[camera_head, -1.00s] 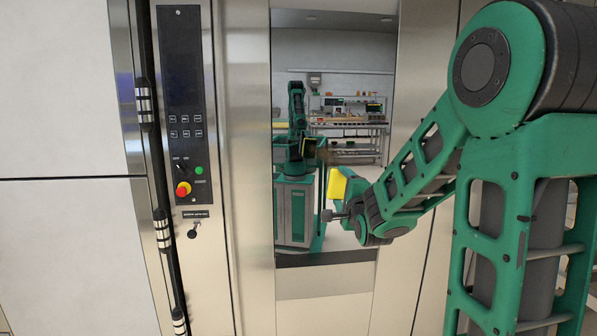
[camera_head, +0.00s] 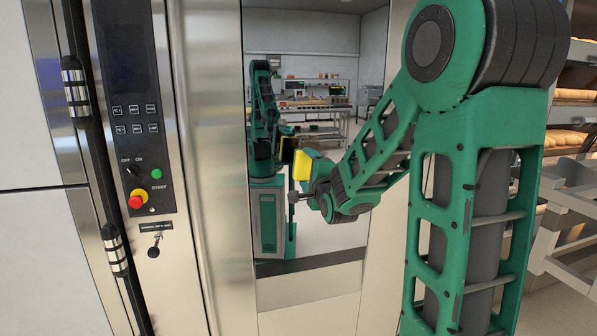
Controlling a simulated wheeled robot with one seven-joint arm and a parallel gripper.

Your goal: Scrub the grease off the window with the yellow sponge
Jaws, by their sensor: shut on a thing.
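The window (camera_head: 325,232) is a tall, mirror-like pane in the steel oven door, reflecting the room and my own robot. The yellow sponge (camera_head: 301,166) is at the end of my arm, in front of the pane's middle. My gripper (camera_head: 309,166) is shut on it; the fingers are mostly hidden by the sponge and wrist. The sponge's reflection shows just left of it with a small gap, so it appears apart from the glass. I cannot make out the grease clearly; the sponge and wrist cover part of the pane.
A control panel (camera_head: 133,115) with a red-and-yellow stop button (camera_head: 137,199) is left of the window. A dark vertical bar (camera_head: 88,150) with metal fittings runs beside it. Racks with bread (camera_head: 570,140) stand at the right, behind my arm.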

